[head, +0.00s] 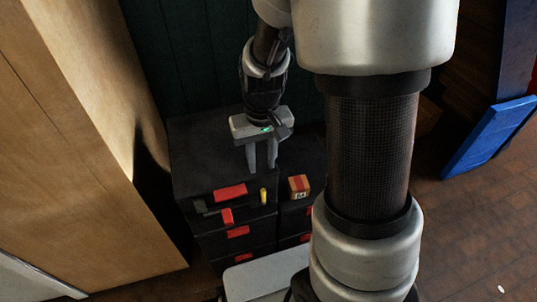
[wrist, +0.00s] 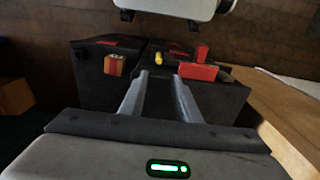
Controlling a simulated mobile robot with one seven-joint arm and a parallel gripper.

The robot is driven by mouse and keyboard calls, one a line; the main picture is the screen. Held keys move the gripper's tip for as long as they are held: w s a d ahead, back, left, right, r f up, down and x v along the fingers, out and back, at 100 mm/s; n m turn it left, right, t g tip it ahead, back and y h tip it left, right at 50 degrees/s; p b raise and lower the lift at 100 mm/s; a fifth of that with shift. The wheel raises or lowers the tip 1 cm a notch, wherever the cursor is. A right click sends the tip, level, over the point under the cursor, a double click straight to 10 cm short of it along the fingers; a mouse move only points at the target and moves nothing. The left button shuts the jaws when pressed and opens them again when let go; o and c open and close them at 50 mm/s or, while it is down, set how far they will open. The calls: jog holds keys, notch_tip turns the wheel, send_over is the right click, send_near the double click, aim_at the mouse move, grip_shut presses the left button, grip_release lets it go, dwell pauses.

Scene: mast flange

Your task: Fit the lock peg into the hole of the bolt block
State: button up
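My gripper (head: 262,169) points down above the black cabinet top, its two fingers apart with nothing between them. In the wrist view the gripper (wrist: 160,76) also shows an empty gap. A small yellow peg-like piece (head: 263,195) stands on the cabinet near its front edge, ahead of the fingers; it also shows in the wrist view (wrist: 158,58). A flat red block (head: 230,191) lies left of it, and in the wrist view that block (wrist: 197,72) has a red piece (wrist: 202,52) rising behind it. I cannot tell which is the lock peg or bolt block; no hole is visible.
A tan and red box (head: 299,186) stands right of the yellow piece. The black cabinet (head: 195,150) has red drawer handles. A tall wooden panel (head: 80,130) stands at the left. A blue panel (head: 485,140) leans at the right. The cabinet's rear top is clear.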

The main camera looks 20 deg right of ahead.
jog(key=s+r+t, duration=0.2)
jog(key=s+r, duration=0.3)
jog(key=r, duration=0.5)
jog(key=s+r+t, duration=0.3)
jog(key=s+r, duration=0.3)
jog(key=r, duration=0.4)
jog(key=shift+s, duration=0.3)
jog(key=shift+d+r, duration=0.1)
jog(key=shift+r, duration=0.1)
notch_tip(320, 180, up, 18)
jog(key=p, duration=1.8)
jog(key=shift+r, duration=0.15)
